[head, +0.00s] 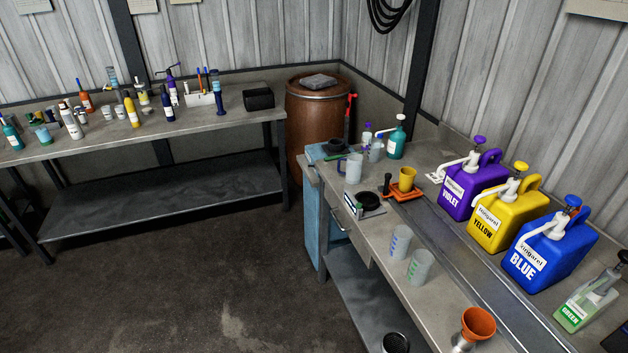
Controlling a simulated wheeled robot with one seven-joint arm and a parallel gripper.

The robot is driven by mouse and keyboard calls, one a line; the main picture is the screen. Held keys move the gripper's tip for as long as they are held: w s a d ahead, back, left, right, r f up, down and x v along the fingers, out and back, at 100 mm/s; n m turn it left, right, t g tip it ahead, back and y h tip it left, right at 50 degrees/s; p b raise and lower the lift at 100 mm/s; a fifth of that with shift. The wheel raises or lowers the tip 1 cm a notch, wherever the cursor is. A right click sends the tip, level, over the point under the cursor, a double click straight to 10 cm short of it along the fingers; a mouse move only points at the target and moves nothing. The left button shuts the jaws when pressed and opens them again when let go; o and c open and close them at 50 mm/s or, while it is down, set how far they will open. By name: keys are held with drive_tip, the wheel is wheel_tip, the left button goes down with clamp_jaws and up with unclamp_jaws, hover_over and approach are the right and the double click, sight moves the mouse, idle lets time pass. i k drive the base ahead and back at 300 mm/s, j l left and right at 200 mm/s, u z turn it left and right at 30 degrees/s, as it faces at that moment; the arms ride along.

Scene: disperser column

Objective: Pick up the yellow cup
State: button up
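My gripper is not in view in the head view, and nothing is seen touching the cup.
Violet (474,184), yellow (507,208) and blue (549,243) pump jugs line the bench's right side. A clear mug (351,168) and two measuring cups (400,242) stand nearby. An orange funnel (478,323) is at the front. The floor (220,275) left of the bench is clear.

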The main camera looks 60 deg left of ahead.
sight(406, 180)
drive_tip(key=u, duration=1.65)
drive_tip(key=i+j+z, duration=0.1)
drive_tip(key=i+j, duration=0.75)
drive_tip(key=i+j+z, duration=0.15)
drive_tip(key=i+j, duration=0.75)
drive_tip(key=k+j, duration=0.05)
drive_tip(key=j, duration=0.05)
